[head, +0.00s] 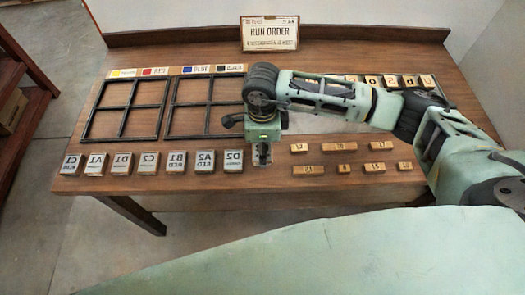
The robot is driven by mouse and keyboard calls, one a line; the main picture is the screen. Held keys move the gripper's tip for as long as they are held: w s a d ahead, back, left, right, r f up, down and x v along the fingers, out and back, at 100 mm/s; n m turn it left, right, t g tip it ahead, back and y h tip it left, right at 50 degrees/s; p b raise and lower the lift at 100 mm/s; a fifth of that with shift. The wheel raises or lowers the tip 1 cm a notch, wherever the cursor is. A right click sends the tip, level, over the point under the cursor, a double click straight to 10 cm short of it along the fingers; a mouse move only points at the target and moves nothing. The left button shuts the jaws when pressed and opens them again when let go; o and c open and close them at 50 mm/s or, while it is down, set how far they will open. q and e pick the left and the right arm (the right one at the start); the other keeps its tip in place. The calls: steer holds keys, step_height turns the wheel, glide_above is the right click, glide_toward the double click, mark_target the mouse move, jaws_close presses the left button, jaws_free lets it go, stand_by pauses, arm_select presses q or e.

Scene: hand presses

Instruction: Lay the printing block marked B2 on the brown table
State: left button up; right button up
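Several grey printing blocks with dark marks stand in a row along the front edge of the brown table (210,183). The marks I can read include A1 (96,164), D1 (122,163), B1 (176,161), A2 (205,160) and D2 (233,161). I cannot make out a B2 mark. My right gripper (262,160) points down just right of D2, at the front of the table. Its fingers are small and dark, so I cannot tell whether they hold anything; the gripper hides what is directly behind it. My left gripper is not in view.
Two black divided frames (164,108) lie at the left and middle, behind the row, with coloured labels (154,71) above. Small wooden type pieces (340,146) lie at the right. A run order sign (270,33) stands at the back. My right arm covers the table's right middle.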

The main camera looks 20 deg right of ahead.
step_height(320, 180, down, 3)
steer(key=shift+f+p, duration=0.1)
steer(key=shift+p, duration=0.55)
steer(key=shift+f, duration=0.6)
steer(key=o, duration=1.2)
step_height(320, 180, up, 12)
steer(key=shift+r+b, duration=0.2)
steer(key=shift+b, duration=1)
